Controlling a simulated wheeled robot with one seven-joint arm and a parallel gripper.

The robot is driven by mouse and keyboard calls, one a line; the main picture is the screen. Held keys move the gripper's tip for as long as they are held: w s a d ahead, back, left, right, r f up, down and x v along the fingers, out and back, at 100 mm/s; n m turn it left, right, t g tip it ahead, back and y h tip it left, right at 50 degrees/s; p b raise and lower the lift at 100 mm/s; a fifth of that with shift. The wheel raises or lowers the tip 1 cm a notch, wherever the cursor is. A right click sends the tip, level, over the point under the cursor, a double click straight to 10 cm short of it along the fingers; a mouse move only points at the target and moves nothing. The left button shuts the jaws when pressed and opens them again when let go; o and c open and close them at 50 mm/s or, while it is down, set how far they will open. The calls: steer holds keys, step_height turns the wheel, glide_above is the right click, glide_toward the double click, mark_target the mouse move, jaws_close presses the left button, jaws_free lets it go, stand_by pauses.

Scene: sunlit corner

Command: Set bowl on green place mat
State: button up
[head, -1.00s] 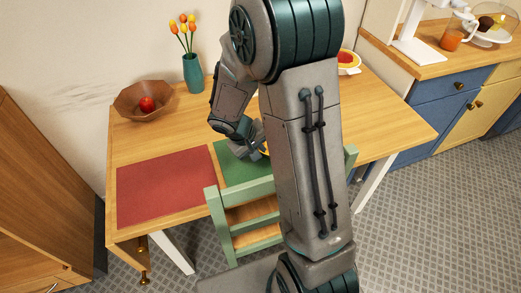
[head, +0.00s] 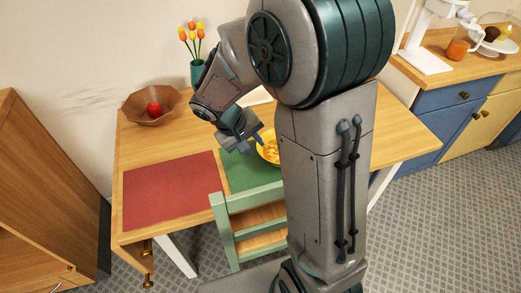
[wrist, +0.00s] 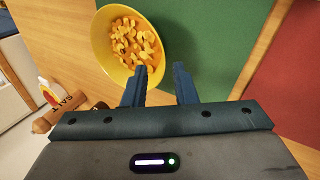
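The yellow bowl (head: 264,154), filled with orange-yellow pieces, stands upright at the far right part of the green place mat (head: 236,176). My arm hides its right side in the head view. In the wrist view the bowl (wrist: 99,42) overlaps the edge of the green mat (wrist: 215,45), with bare wood on its other side; I cannot tell whether its whole base is on the mat. My gripper (wrist: 160,68) is open and empty, its fingers apart near the bowl's rim. The left fingertip overlaps the rim in the picture; contact is unclear.
A red mat (head: 170,190) lies left of the green one. A green chair (head: 248,203) stands at the table's front. A brown bowl with a red apple (head: 154,108) and a tulip vase (head: 197,72) stand behind.

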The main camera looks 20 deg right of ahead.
steer(key=s+r+m+y, duration=0.1)
steer(key=s+r+y, duration=0.1)
steer(key=s+r, duration=0.2)
steer(key=s+r+m+t+y, duration=0.1)
steer(key=s+r+y, duration=0.2)
steer(key=s, duration=0.7)
step_height(320, 180, up, 2)
steer(key=shift+s+a+r+t, duration=0.15)
steer(key=shift+s+a+t, duration=0.1)
steer(key=shift+s+t, duration=0.1)
steer(key=shift+a, duration=0.1)
